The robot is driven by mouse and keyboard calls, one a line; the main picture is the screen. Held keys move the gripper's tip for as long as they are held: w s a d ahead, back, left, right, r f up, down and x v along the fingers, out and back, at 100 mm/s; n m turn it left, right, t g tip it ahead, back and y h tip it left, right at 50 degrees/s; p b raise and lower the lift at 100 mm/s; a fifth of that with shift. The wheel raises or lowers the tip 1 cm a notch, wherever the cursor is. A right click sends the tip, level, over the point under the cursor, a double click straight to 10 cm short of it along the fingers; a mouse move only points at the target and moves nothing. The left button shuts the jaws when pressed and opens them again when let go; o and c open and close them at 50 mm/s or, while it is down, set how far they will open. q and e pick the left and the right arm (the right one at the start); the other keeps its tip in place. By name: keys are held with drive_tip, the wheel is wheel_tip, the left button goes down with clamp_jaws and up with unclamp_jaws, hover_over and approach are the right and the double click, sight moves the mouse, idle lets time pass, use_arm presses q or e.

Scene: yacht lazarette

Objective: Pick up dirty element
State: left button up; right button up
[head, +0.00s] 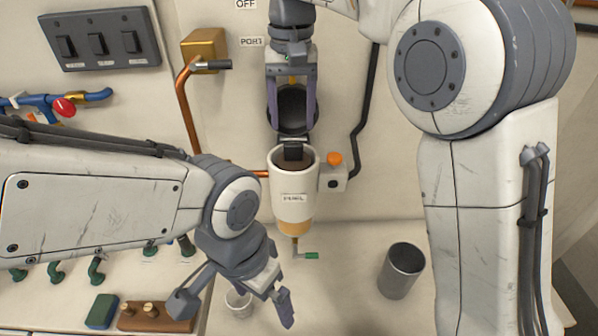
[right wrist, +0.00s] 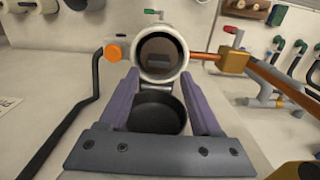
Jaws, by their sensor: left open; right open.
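The dirty element (head: 281,164) looks brown, with a black handle-like block on top, and sits inside the white labelled filter housing (head: 292,208). In the right wrist view the element (right wrist: 158,48) shows as a dark disc within the white rim. A black round lid (head: 291,103) stands open behind the housing, apparently hinged to it. My right gripper (head: 291,110) is open, its purple fingers on either side of the lid; these fingers (right wrist: 158,95) also flank it in the right wrist view, short of the element. My left gripper (head: 234,302) is open and empty, low and left of the housing.
A grey metal cup (head: 402,271) stands right of the housing, and a small white cup (head: 239,303) lies beneath my left gripper. A green sponge (head: 101,311) and a wooden block (head: 155,318) are at lower left. An orange knob (head: 334,158) and copper pipe (head: 187,110) flank the housing.

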sight(293, 144)
drive_tip(key=f, duration=0.2)
drive_tip(key=shift+d+f, duration=0.3)
drive_tip(key=shift+f, duration=0.05)
drive_tip(key=shift+w+a+f, duration=0.1)
drive_tip(key=shift+f, duration=0.25)
wheel_tip(293, 144, down, 4)
drive_tip(key=shift+w+a+f+p, duration=0.1)
drive_tip(key=shift+f+p, duration=0.1)
drive_tip(key=shift+p, duration=0.6)
drive_tip(key=shift+c, duration=0.3)
clamp_jaws()
